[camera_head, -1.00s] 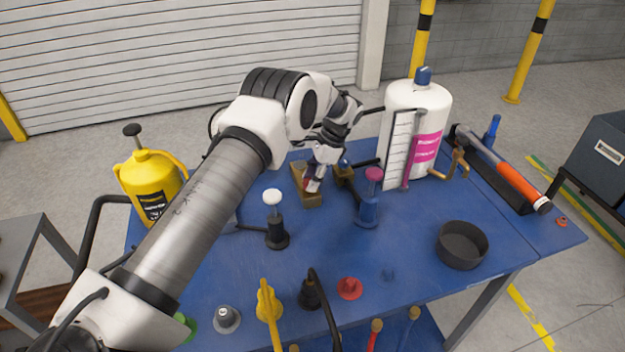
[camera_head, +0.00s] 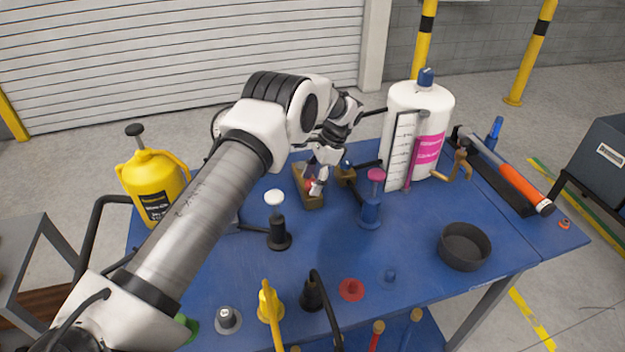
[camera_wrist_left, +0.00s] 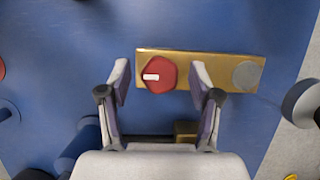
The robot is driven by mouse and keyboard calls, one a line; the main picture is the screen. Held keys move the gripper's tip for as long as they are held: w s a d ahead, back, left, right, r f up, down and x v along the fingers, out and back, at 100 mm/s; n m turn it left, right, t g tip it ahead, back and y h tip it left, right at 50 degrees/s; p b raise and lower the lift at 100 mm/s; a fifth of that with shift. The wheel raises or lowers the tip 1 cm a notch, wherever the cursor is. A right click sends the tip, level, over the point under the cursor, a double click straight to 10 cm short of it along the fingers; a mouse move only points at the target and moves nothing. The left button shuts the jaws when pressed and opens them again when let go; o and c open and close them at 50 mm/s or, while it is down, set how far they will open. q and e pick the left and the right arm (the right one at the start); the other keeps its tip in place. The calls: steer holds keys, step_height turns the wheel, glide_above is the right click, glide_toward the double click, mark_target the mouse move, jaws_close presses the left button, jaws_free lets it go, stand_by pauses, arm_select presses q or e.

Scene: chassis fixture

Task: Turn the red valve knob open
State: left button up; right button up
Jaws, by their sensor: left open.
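The red valve knob (camera_wrist_left: 158,82) sits on a brass block (camera_wrist_left: 205,70) and carries a white bar mark lying about level in the left wrist view. A round grey disc (camera_wrist_left: 246,75) is at the block's right end. My left gripper (camera_wrist_left: 160,72) is open, with one finger on each side of the knob and visible gaps to it; I cannot tell the height gap. In the head view my left gripper (camera_head: 319,181) is over the brass block (camera_head: 303,178), and the knob (camera_head: 309,184) is partly hidden by it. My right gripper is not in view.
The blue table (camera_head: 330,245) carries a black-and-white plunger (camera_head: 277,220), a pink-topped blue post (camera_head: 372,200), a large white bottle (camera_head: 432,104), a black bowl (camera_head: 463,248) and a yellow jug (camera_head: 152,188). Several caps and handles stand along the front edge.

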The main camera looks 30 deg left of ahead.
arm_select(q)
steer(key=v, duration=1.2)
steer(key=shift+s, duration=0.1)
steer(key=shift+f, duration=0.15)
